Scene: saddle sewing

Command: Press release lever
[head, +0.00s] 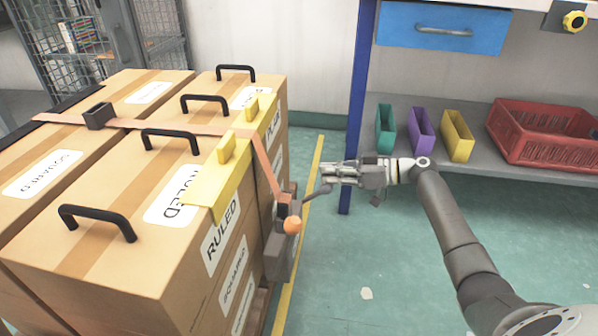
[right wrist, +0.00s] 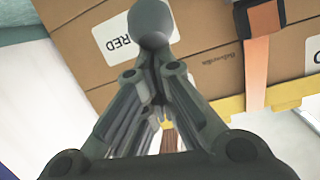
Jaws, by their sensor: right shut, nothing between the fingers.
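A strap ratchet (head: 279,245) hangs on the right side of the carton stack. In the right wrist view, the shut fingers (right wrist: 150,78) point at a grey round knob (right wrist: 150,22), which seems to be the lever's end. I cannot tell whether they touch. My left gripper is not in view.
Stacked cartons (head: 120,240) with black handles stand at left, crossed by an orange strap (head: 264,165) over a yellow corner guard (head: 212,182). A blue workbench post (head: 357,110) stands behind my right gripper. A red crate (head: 540,135) sits on the shelf.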

